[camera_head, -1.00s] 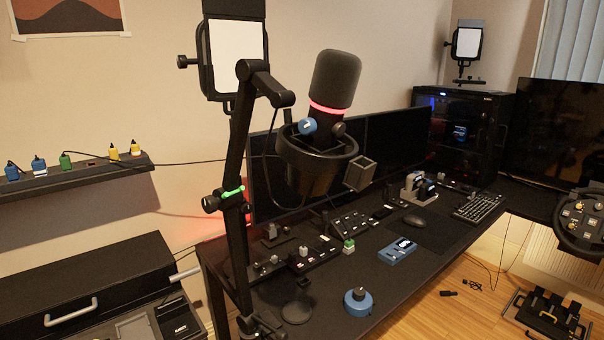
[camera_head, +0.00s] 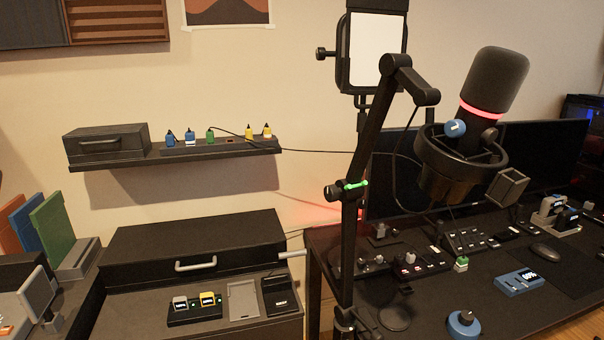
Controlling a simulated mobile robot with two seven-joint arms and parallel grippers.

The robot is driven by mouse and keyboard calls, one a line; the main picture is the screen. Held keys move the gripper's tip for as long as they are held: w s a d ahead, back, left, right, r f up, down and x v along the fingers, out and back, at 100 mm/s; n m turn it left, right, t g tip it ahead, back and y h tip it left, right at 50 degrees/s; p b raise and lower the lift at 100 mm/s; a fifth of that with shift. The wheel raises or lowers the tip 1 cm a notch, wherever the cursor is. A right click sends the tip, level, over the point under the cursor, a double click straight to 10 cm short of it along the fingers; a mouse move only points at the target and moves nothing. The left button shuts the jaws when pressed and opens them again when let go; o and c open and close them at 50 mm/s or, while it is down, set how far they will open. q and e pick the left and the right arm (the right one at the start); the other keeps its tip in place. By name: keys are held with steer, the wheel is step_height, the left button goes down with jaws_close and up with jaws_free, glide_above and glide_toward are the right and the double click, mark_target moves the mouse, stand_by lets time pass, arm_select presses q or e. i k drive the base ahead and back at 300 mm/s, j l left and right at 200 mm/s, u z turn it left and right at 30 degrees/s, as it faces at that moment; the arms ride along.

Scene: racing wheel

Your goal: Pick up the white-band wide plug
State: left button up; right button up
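Several small plugs stand upright in a row on the black wall shelf (camera_head: 200,152) in the head view. From left to right they are a plain blue plug (camera_head: 170,138), a blue plug with a pale band near its base (camera_head: 190,138), a green plug (camera_head: 210,136), a yellow plug (camera_head: 249,133) and another yellow plug with a pale band at its base (camera_head: 267,131). At this size I cannot tell which pale-banded plug is the wide one. Neither of my grippers is in view.
A black case (camera_head: 107,141) sits on the shelf's left end. Below stands a black cabinet with a grey handle (camera_head: 196,264). A microphone (camera_head: 497,80) on a boom arm (camera_head: 369,150) rises in front of the desk at right. A thin cable crosses the plug row.

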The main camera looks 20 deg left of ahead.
mark_target(462, 262)
steer(key=u, duration=1.3)
steer(key=z, duration=1.55)
steer(key=i+l, duration=0.25)
steer(key=l, duration=0.15)
steer(key=i+l+u, duration=0.1)
steer(key=l, duration=0.3)
steer(key=i, duration=0.1)
